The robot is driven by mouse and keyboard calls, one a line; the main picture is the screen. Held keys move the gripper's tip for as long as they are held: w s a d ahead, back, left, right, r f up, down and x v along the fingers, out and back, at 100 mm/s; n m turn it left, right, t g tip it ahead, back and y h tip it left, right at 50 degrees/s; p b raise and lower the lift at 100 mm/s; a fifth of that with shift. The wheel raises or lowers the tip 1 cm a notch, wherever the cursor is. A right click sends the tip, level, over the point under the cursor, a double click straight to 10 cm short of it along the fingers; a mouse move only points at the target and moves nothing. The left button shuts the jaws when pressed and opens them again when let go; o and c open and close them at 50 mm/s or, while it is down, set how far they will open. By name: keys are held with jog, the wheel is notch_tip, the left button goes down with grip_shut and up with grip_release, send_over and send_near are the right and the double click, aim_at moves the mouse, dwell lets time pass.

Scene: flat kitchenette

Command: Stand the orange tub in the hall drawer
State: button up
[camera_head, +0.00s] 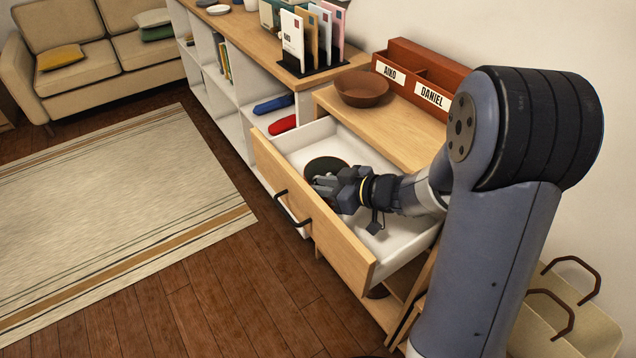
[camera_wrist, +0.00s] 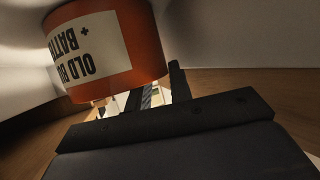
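The orange tub (camera_wrist: 148,40) fills the upper left of the wrist view, with a pale label reading upside down in the picture. In the head view its round dark top with a thin orange rim (camera_head: 327,160) shows inside the open drawer (camera_head: 397,258), and it looks upright there. My gripper (camera_head: 326,187) is at the tub's near right edge, low in the drawer. In the wrist view the fingers (camera_wrist: 163,92) are right at the tub's rim, one partly hidden behind it. Whether they press on it I cannot tell.
The drawer has free white floor right of the tub. A brown bowl (camera_head: 362,88) and a red-brown letter box (camera_head: 425,75) stand on the cabinet top above. Shelves with a red item (camera_head: 282,125) are to the left. A beige bin (camera_head: 570,320) is at lower right.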

jog(key=p+v, duration=0.1)
jog(key=v, duration=0.4)
jog(key=shift+s+d+r, duration=0.15)
jog(key=shift+d, duration=0.1)
dwell(1.0)
